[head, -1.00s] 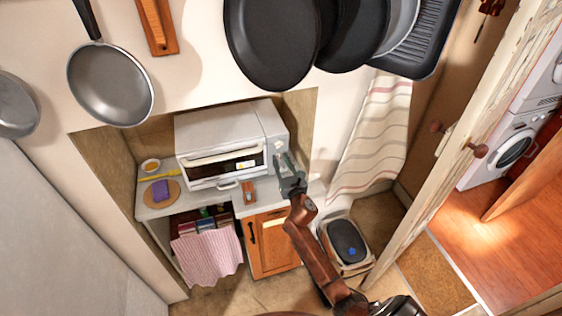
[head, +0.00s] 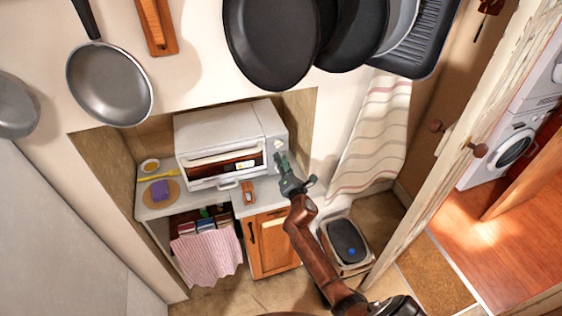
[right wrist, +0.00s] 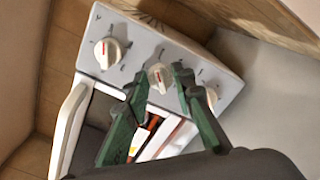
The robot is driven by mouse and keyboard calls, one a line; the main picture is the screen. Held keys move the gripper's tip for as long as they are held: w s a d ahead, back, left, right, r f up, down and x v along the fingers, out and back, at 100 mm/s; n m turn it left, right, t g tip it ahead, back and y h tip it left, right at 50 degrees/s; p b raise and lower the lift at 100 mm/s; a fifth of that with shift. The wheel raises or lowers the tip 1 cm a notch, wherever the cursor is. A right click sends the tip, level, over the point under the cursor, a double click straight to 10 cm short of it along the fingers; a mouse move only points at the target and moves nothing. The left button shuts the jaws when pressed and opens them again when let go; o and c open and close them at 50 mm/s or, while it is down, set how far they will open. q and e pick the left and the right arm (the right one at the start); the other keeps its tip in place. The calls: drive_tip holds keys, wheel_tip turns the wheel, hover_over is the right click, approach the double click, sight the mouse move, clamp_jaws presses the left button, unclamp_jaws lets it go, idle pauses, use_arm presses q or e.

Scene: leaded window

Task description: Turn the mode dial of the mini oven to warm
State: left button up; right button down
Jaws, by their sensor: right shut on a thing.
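The mini oven (head: 225,140) is a white box on the counter, with its dials on the right end of its front. The right wrist view shows three white dials with red marks on its panel (right wrist: 140,45). My right gripper (head: 282,160) is at this panel. In the right wrist view its green fingers (right wrist: 161,76) are closed on the two sides of the middle dial (right wrist: 160,78). Another dial (right wrist: 108,53) is free to the left, and a third (right wrist: 211,96) is partly behind the right finger. I cannot read the panel markings. My left gripper is not in view.
The oven door handle (right wrist: 68,128) lies left of the fingers in the right wrist view. Dark pans (head: 270,40) hang above the oven. A purple sponge (head: 160,189) lies on the counter's left. A striped towel (head: 372,140) hangs to the right.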

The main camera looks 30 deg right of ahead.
drive_tip(key=shift+m, duration=1.1)
drive_tip(key=c, duration=1.7)
unclamp_jaws()
drive_tip(key=shift+o, duration=0.2)
drive_tip(key=v, duration=1.2)
drive_tip(key=shift+s+f, duration=0.1)
drive_tip(key=shift+f, duration=0.05)
